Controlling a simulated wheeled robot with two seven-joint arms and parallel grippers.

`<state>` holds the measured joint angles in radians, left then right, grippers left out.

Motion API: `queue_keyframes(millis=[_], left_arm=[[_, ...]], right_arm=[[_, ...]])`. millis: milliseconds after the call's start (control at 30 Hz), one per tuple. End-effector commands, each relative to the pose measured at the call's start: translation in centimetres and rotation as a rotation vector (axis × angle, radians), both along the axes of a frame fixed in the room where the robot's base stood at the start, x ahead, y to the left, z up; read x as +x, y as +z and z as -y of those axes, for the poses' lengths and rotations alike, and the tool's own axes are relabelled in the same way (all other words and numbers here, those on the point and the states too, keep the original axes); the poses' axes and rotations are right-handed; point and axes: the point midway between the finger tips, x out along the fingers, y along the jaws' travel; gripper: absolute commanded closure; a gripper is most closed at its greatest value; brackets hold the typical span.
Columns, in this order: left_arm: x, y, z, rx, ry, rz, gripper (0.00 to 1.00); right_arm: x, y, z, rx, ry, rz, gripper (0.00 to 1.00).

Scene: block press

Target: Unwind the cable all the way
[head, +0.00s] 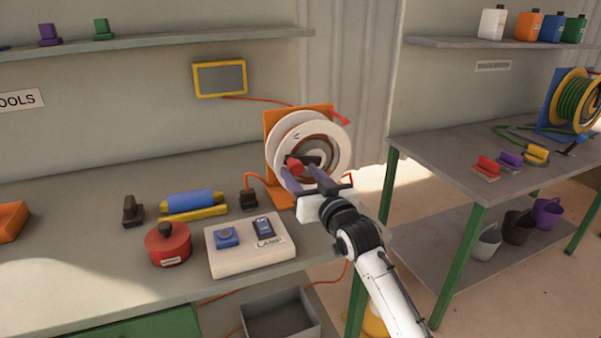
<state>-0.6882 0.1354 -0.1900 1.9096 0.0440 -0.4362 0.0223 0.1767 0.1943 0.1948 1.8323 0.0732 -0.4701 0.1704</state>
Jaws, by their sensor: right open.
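A white cable reel (341,146) stands on an orange stand (270,118) near the right end of the workbench. A little dark and orange-brown winding shows inside its rim. A red crank knob (294,164) sticks out at the front of the reel. My right gripper (302,174) is open, with its fingers at the knob; I cannot tell whether they touch it. An orange cable (258,177) runs from the foot of the stand to a black plug block (249,199) on the bench. My left gripper is not in view.
A lamp switch box (250,262), a red round canister (168,244) and a blue-and-yellow tool (193,201) stand left of the reel. A grey bin (281,318) is below the bench. A second table (455,150) on the right holds a green hose reel (573,103).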

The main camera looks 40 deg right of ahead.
Motion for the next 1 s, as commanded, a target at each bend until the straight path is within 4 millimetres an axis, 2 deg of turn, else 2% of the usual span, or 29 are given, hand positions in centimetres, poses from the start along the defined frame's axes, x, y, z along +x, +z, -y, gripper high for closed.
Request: queue_keyframes(millis=[100,367,467,667,867,1000], left_arm=[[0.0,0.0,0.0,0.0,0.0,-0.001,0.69],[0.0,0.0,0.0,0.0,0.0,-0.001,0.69],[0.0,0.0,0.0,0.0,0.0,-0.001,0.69],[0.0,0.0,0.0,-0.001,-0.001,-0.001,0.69],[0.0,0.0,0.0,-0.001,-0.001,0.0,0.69],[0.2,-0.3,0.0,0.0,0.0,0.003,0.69]], right_arm=[[0.7,0.1,0.1,0.0,0.0,0.001,0.52],[0.8,0.0,0.2,-0.001,0.0,0.0,0.52],[0.8,0.0,0.2,-0.001,0.0,0.0,0.66],[0.8,0.0,0.2,-0.001,0.0,-0.001,1.0],[1.0,-0.1,0.0,-0.005,0.002,-0.002,1.0],[2.0,-0.3,-0.7,-0.03,0.013,-0.007,1.0]])
